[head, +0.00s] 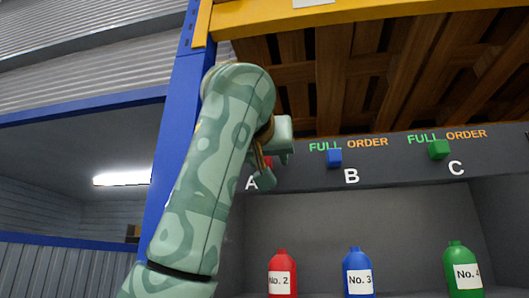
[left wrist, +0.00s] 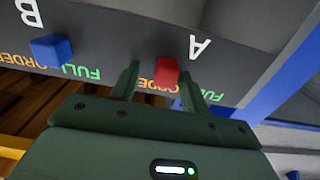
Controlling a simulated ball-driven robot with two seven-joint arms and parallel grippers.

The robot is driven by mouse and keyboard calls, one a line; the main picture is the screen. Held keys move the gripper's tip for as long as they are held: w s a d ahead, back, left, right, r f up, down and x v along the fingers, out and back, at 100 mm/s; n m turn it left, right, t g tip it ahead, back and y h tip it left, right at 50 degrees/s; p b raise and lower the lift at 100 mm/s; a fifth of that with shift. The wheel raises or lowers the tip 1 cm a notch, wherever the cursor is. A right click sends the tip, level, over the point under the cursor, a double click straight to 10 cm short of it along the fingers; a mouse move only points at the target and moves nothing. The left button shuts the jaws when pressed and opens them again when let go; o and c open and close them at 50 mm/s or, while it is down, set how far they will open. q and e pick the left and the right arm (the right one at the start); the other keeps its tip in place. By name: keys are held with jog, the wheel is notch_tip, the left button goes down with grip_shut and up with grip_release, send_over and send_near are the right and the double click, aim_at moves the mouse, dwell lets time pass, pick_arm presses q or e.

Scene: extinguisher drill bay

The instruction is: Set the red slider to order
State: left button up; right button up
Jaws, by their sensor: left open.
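My left gripper (left wrist: 163,72) is open, with one finger on each side of the slider; narrow gaps show and I see no clear contact. In the wrist view, which is upside down, the slider overlaps the orange ORDER label, with green FULL to the right, partly behind a finger. In the head view only a bit of the red slider (head: 268,161) shows beside my left gripper (head: 265,170); my arm hides its labels. My right gripper is out of view.
A blue slider (head: 334,158) at B and a green slider (head: 439,149) at C are on the same panel. Red (head: 283,278), blue (head: 358,277) and green (head: 463,275) bottles stand in the bay below. A blue post (head: 180,115) rises beside my left arm.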

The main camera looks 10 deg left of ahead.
pick_arm(q)
jog(key=shift+s+f+b, duration=0.1)
jog(key=shift+s+b, duration=0.2)
jog(key=shift+s, duration=0.1)
jog(key=s+d+b, duration=0.1)
jog(key=s+b, duration=0.5)
jog(key=s, duration=0.9)
jog(key=shift+s+b, duration=0.3)
jog(key=shift+b, duration=0.1)
jog(key=shift+w, duration=0.1)
